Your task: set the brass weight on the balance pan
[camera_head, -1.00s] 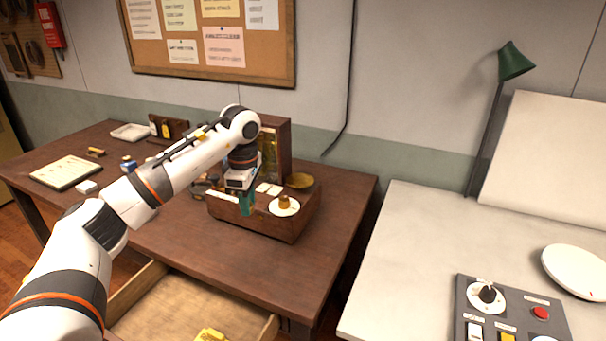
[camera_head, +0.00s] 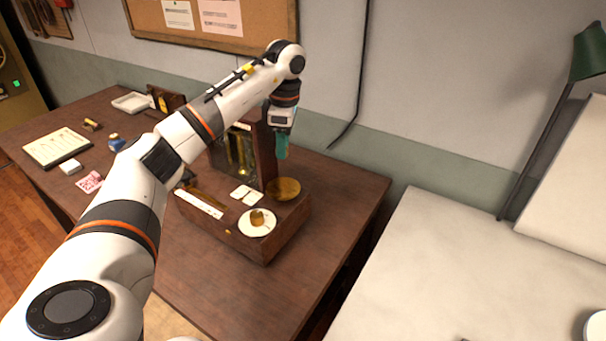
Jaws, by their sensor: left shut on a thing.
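The balance is a dark wooden box (camera_head: 277,237) with a tall glazed case (camera_head: 236,155) behind, on the brown table. A shallow brass pan (camera_head: 285,190) sits at its back right and looks empty. In front of it, a small brass piece (camera_head: 257,217) stands on a white round dish (camera_head: 246,228); I cannot tell whether it is the task's weight. My left gripper (camera_head: 281,152) points down, its teal fingers above and behind the brass pan in the picture, apart from it. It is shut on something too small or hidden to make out. My right gripper is out of view.
Left on the table are a paper board (camera_head: 58,147), a white block (camera_head: 70,167), a blue item (camera_head: 116,142) and a white tray (camera_head: 131,103). A light worktop (camera_head: 450,270) with a green lamp (camera_head: 588,52) is at right, past a gap. The table's right side is clear.

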